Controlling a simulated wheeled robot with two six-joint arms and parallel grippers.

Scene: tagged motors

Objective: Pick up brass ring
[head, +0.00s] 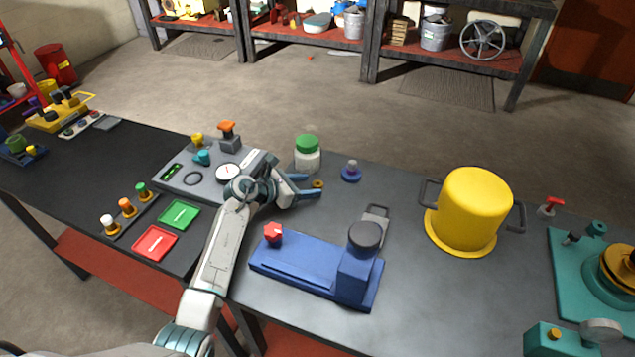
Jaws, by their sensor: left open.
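The brass ring (318,184) is a small yellow ring on the dark table, just below the white jar with the green lid. My left gripper (309,185) reaches in from the left with its two blue fingers pointing right. The fingers are open, one above and one below the ring in the picture. I cannot tell whether they touch it or how high they are above the table. My right gripper does not show.
The green-lidded jar (307,153) and a blue knob (351,171) stand close by. A grey panel (183,181) with a gauge lies left. A blue device (315,270) sits in front, a yellow pot (472,207) right. The table between the blue knob and pot is clear.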

